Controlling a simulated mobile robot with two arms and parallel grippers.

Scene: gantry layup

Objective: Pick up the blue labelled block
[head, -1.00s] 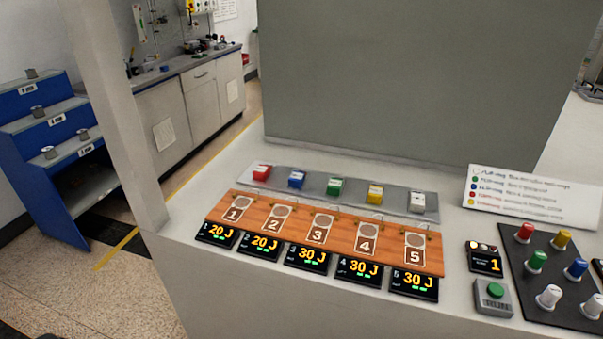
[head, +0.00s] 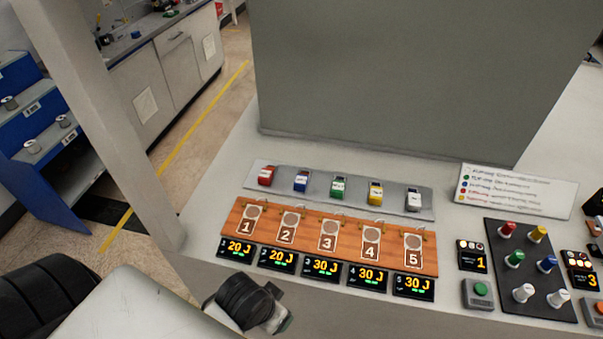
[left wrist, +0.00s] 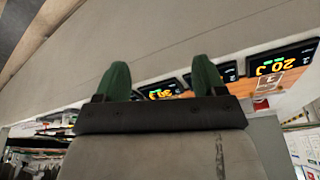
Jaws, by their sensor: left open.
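The blue labelled block (head: 301,181) stands on the grey strip at the back of the console, second from the left, between a red block (head: 267,175) and a green block (head: 339,187). My left gripper (head: 282,318) is low in the head view, in front of the displays and well short of the blue block. In the left wrist view its two green fingers (left wrist: 160,76) are apart with nothing between them. The blue block cannot be made out in that view. My right gripper is not in view.
A post (head: 100,120) rises at left; a grey panel (head: 390,80) stands behind.

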